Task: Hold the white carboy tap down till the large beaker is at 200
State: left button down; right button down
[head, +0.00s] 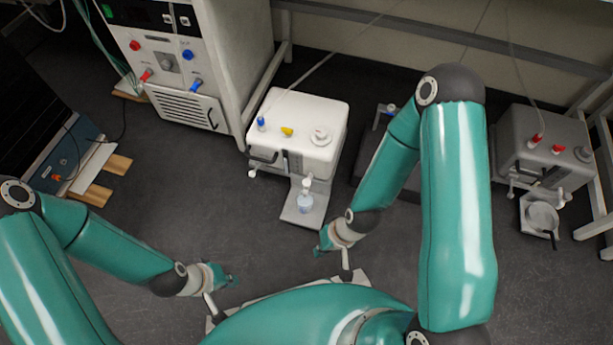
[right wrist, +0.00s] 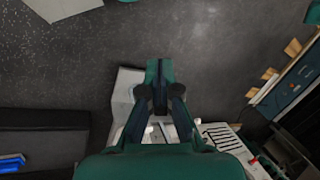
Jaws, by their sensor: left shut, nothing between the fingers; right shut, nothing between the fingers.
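The white carboy (head: 318,115) stands in the middle of the head view, with blue, yellow and white fittings on top. Its white tap (head: 306,183) is at the front, above a small clear beaker (head: 305,203) on a grey plate (head: 298,218). The beaker looks bluish; its level and marks are too small to read. My right gripper (head: 321,249) is shut and empty, in front of the plate and apart from the tap. It also shows in the right wrist view (right wrist: 160,88). My left gripper (head: 230,281) is shut and empty, lower left of the plate.
A grey carboy (head: 540,150) with red fittings stands at the right, a round vessel (head: 542,216) before it. A large white cabinet (head: 195,60) stands behind left. Wooden blocks (head: 100,185) lie by a blue box at the left. Dark floor between is clear.

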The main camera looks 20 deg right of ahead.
jog(key=w+a+n, duration=0.1)
jog(key=w+n, duration=0.5)
jog(key=w, duration=0.7)
notch_tip(320, 180, up, 5)
jog(key=n+h+p, duration=0.1)
jog(key=n+h, duration=0.3)
jog(key=n, duration=0.3)
send_over(306, 183)
jog(key=shift+r+g, duration=0.1)
jog(key=shift+g, duration=0.2)
notch_tip(306, 183, down, 14)
jog(key=b, duration=0.4)
